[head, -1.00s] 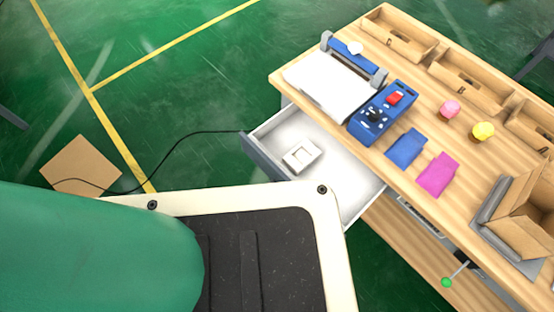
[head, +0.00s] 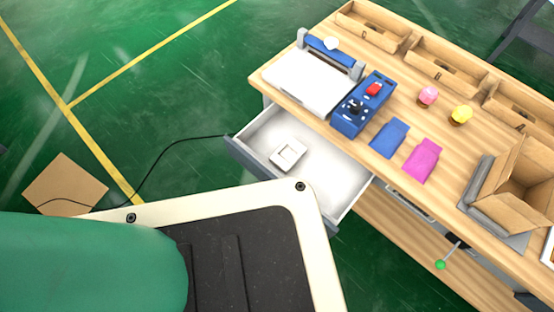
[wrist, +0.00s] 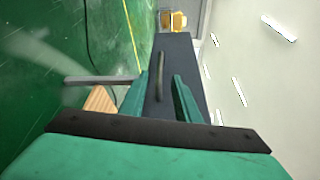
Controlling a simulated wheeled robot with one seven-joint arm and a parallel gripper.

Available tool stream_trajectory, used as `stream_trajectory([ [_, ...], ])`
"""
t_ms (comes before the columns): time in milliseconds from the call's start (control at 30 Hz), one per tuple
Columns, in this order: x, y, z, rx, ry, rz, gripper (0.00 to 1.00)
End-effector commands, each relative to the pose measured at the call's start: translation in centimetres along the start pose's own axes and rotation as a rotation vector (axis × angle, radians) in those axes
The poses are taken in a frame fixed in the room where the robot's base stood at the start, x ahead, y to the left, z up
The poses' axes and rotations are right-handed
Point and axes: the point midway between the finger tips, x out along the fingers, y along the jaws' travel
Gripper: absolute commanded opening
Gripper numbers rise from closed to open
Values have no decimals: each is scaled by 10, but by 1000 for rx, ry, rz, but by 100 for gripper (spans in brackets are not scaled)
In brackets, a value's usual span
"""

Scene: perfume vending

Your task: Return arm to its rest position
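My gripper (wrist: 160,92) shows in the wrist view with its two green fingers apart and nothing visibly held between them. A dark grey panel with a thin handle (wrist: 161,72) lies beyond and between the fingertips; I cannot tell the distance. In the head view a green part of my arm fills the lower left, and the gripper is out of sight.
A wooden workbench (head: 405,157) stands at right with its white drawer (head: 327,178) pulled out, a small white object (head: 288,154) inside. On top are a blue control box (head: 362,104), blue and pink pouches, and an open carton (head: 515,178). Green floor is clear at upper left.

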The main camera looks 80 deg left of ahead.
Motion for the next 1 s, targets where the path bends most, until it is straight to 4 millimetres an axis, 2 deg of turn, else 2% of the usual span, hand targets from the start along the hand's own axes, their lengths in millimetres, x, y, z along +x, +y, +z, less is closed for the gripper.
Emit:
stream_trajectory([
  [667,-1,4,0,4,16,15,29],
  [767,-2,17,-2,16,82,80,29],
  [867,-10,42,-5,27,206,204,29],
  [1000,-40,76,-11,10,434,430,29],
])
